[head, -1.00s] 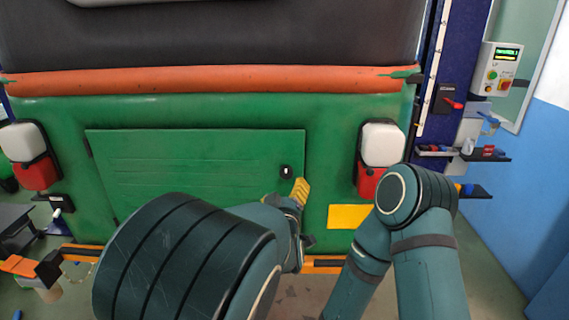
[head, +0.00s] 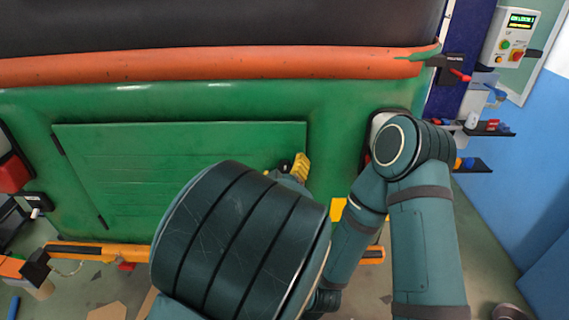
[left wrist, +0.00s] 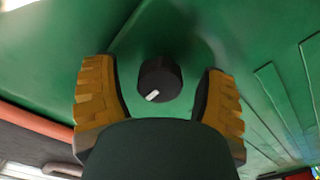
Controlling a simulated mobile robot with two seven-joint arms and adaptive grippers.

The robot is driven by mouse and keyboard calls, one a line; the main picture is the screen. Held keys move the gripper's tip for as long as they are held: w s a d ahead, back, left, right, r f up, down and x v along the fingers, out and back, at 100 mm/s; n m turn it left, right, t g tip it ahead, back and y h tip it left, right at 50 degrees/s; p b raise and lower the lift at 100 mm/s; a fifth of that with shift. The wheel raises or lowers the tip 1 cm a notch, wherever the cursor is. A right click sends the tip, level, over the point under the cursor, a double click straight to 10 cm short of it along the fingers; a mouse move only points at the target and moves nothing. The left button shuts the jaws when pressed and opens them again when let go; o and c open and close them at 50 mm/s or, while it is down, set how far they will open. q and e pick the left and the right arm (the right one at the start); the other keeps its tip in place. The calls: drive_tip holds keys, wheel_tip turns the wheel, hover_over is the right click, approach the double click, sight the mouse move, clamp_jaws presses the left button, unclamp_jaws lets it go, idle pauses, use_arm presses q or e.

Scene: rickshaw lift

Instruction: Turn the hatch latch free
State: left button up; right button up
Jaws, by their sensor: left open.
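The hatch latch is a small black round knob with a white mark (left wrist: 158,80); in the head view its dark shape (head: 285,165) shows at the right side of the green hatch (head: 160,165), partly hidden by my arm. My left gripper (head: 299,168) has yellow ribbed fingers and is right at the latch. In the left wrist view its fingers stand open on either side of the knob, with a visible gap on both sides. The white mark lies slanted at the knob's lower edge. My right arm is at the right, but its gripper is not in view.
An orange rail (head: 200,65) runs above the green body. A lamp (head: 378,122) is partly covered by my right arm. A control box (head: 512,40) and small shelves (head: 490,130) are on the right. A black seat-like surface is above.

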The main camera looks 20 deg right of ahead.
use_arm(q)
drive_tip(key=shift+s, duration=0.1)
drive_tip(key=c, duration=1.2)
